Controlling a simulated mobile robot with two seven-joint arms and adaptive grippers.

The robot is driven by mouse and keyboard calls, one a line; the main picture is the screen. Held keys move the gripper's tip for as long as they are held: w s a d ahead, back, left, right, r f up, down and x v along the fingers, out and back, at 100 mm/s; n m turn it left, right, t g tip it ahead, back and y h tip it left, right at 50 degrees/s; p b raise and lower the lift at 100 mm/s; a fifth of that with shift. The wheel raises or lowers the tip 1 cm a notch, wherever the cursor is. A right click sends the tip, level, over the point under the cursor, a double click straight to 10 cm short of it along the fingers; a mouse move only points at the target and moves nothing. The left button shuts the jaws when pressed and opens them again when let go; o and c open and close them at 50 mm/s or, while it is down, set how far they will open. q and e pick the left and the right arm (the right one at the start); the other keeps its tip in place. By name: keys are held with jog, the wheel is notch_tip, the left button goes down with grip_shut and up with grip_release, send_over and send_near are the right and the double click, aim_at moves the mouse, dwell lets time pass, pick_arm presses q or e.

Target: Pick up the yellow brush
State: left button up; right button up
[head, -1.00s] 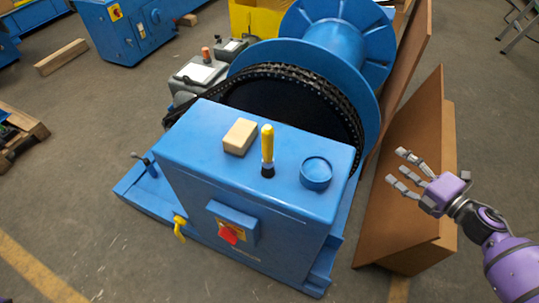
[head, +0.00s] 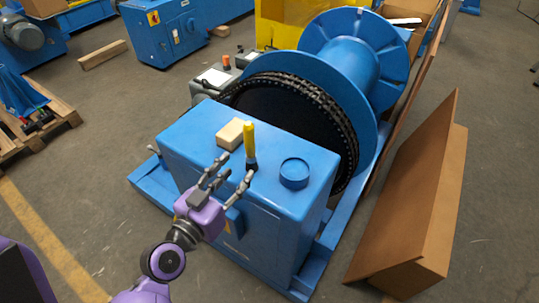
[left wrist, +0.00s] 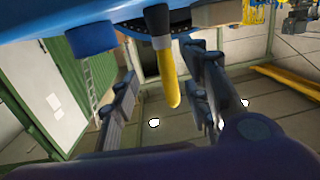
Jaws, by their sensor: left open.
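The yellow brush (head: 249,138) stands upright, its dark end down, on top of the blue cabinet (head: 190,137). My left gripper (head: 234,172) is open at the cabinet's front edge, just in front of the brush, with its fingers pointing towards it. In the left wrist view, which looks upside down, the brush (left wrist: 166,62) shows between the spread fingers. I cannot tell whether any finger touches it. My right gripper is not in view.
A beige block (head: 230,133) lies left of the brush, and a round blue cup (head: 294,173) stands to its right. Behind the cabinet are a black chain (head: 335,110) and a large blue reel (head: 365,80). A brown panel (head: 415,205) leans at the right.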

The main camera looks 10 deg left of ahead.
aim_at(247, 143)
pick_arm(q)
jog(key=shift+t+h, duration=0.3)
jog(key=shift+t, duration=0.2)
jog(key=w+r+p, duration=0.1)
jog(key=w, duration=0.2)
jog(key=w+d+r, duration=0.1)
jog(key=w, duration=0.2)
jog(key=w+r+p, duration=0.1)
jog(key=w+r, duration=0.1)
jog(key=w, duration=0.1)
jog(key=shift+d+r+p, duration=0.1)
jog(key=shift+d+p, duration=0.2)
jog(key=shift+w, duration=0.1)
jog(key=shift+f, duration=0.2)
jog(key=shift+c, duration=1)
grip_shut()
